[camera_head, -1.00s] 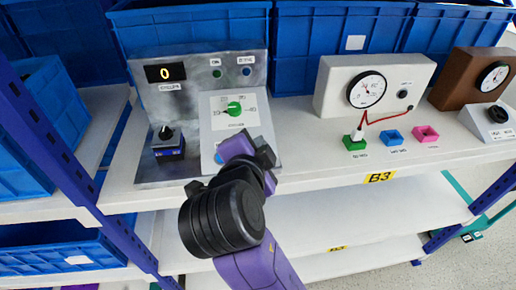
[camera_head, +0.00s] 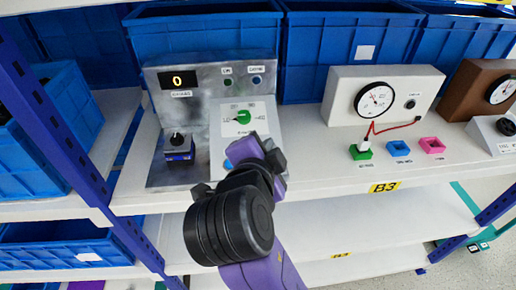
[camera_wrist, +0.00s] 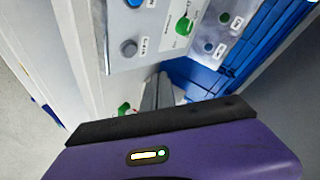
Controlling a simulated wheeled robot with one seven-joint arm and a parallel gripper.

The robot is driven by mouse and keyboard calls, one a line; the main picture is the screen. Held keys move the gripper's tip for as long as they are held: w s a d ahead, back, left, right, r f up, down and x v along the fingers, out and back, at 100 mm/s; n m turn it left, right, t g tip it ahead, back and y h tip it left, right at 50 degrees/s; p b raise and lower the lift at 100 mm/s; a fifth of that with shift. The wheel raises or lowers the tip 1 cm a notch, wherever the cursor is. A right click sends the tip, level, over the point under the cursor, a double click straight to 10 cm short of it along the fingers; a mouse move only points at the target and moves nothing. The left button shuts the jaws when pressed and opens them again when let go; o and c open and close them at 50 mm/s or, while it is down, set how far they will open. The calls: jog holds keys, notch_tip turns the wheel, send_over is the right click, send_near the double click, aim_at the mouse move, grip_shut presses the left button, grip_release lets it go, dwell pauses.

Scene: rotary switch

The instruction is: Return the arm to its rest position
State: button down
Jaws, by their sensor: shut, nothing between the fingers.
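My gripper (camera_head: 262,150) is in front of the metal control panel, at the end of my purple and black arm. Its fingers cover the lower right part of the panel in the head view. In the wrist view the dark fingers (camera_wrist: 157,92) show beyond the purple gripper body, shut with nothing held. The panel (camera_head: 200,87) has a display reading 0, a green rotary knob (camera_head: 243,117) on a white dial plate, and a black knob on a blue base (camera_head: 179,147). The green knob also shows in the wrist view (camera_wrist: 184,26). I see no contact between gripper and panel.
The panel stands on a white shelf (camera_head: 310,185) marked B3. A white gauge box (camera_head: 345,83) with a red wire stands to the right, with green, blue and pink sockets before it. Blue bins (camera_head: 205,40) line the back. A blue post (camera_head: 70,130) rises at left.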

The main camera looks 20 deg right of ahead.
jog(key=w+a+r+n+t+y, duration=0.3)
jog(key=w+a+r+n+t, duration=0.15)
jog(key=n, duration=0.35)
jog(key=s+a+f+n+t+y, duration=0.35)
jog(key=s+f+n+y, duration=0.4)
jog(key=n, duration=0.25)
jog(key=s+d+f+g, duration=0.1)
jog(key=s+d+f, duration=0.2)
jog(key=s, duration=0.7)
jog(key=s+d+f+g+h, duration=0.1)
jog(key=s+d+f, duration=0.2)
jog(key=s, duration=0.7)
jog(key=s+d+f+g+h, duration=0.1)
jog(key=s+d+f, duration=0.2)
jog(key=s, duration=0.7)
notch_tip(320, 180, down, 2)
jog(key=shift+f+g, duration=0.2)
jog(key=shift+g, duration=0.2)
